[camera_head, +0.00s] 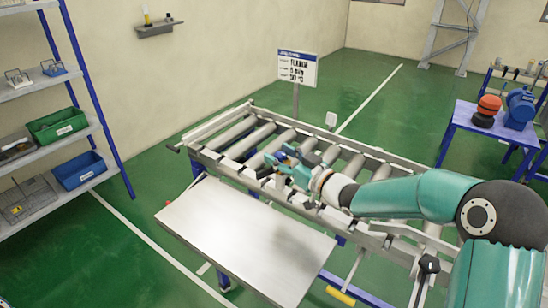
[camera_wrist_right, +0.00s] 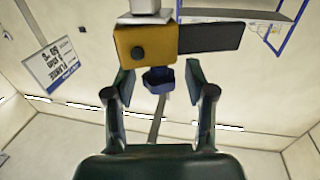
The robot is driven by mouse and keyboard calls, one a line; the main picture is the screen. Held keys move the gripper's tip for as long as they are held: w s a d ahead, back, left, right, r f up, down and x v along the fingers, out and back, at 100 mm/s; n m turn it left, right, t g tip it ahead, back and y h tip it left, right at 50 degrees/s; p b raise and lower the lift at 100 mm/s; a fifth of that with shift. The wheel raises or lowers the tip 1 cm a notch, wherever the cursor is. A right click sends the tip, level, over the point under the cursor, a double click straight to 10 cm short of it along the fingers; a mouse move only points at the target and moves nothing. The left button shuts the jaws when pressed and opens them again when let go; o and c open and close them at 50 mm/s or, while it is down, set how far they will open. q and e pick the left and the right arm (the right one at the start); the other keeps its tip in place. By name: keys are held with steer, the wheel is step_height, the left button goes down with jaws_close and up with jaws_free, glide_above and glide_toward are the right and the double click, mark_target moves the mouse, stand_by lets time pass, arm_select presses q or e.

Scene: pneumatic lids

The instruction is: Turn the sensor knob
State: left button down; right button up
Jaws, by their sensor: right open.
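The sensor is a yellow-orange block (camera_wrist_right: 146,46) with a dark plate at its side, seen in the right wrist view. Its dark blue knob (camera_wrist_right: 158,79) sticks out toward my right gripper (camera_wrist_right: 159,86). The gripper is open, with one finger on each side of the knob in the picture and a visible gap to both. In the head view my right gripper (camera_head: 284,164) is over the near side of the roller conveyor (camera_head: 253,134). I cannot make out the sensor clearly there. My left gripper is not in view.
A bare metal table plate (camera_head: 245,240) lies in front of the conveyor. A sign on a post (camera_head: 297,68) stands behind it. A shelf with bins (camera_head: 57,125) is at the left, and a blue bench (camera_head: 470,122) is at the right.

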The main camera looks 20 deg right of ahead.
steer(key=v, duration=1.2)
steer(key=shift+f, duration=0.1)
